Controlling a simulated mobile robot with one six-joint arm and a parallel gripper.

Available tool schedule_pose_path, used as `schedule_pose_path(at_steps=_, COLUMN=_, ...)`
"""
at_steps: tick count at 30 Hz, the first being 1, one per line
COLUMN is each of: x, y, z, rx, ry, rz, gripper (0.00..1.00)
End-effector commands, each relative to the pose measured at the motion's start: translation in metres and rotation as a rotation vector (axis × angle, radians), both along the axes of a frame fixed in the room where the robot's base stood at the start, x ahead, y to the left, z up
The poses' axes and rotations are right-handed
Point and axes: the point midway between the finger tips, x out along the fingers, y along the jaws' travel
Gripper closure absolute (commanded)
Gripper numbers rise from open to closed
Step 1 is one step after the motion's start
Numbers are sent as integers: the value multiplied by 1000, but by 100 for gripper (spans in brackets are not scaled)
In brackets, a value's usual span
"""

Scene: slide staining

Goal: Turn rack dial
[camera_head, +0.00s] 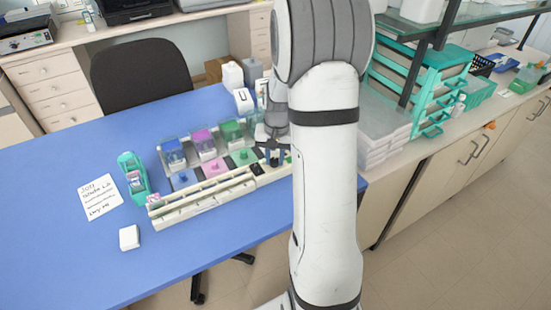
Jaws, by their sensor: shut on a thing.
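The cream staining rack (205,208) lies on the blue table, with a dark panel (257,169) near its right end. My gripper (275,158) points down at that right end. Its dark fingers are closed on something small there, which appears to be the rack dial. The dial itself is hidden by the fingers and is too small to make out. Behind the rack stand staining jars with blue (174,153), magenta (204,144) and green (232,134) contents. Coloured lids lie in front of them.
A teal slide holder (133,178), a handwritten note (100,197) and a small white box (130,237) are left of the rack. White bottles (232,77) stand behind the jars. My arm hides the table's right part. The front left of the table (60,265) is clear.

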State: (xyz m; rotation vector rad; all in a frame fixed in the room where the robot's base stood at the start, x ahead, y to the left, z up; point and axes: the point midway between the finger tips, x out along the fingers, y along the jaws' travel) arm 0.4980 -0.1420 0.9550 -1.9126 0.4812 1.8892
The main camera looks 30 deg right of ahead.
Motion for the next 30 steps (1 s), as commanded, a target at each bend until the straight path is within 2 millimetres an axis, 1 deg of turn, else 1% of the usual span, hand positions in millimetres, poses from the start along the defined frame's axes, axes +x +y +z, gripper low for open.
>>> schedule_pose_path(at_steps=9, x=0, y=0, z=1, rx=0, ry=-2, rz=-104, gripper=98)
schedule_pose_path(at_steps=24, x=1, y=0, z=1, rx=0, ry=-2, rz=-120, gripper=98)
schedule_pose_path(at_steps=25, x=1, y=0, z=1, rx=0, ry=-2, rz=-120, gripper=73)
schedule_pose_path(at_steps=27, x=1, y=0, z=1, rx=0, ry=-2, rz=-120, gripper=67)
schedule_pose_path(at_steps=30, x=0, y=0, z=1, rx=0, ry=-2, rz=-119, gripper=66)
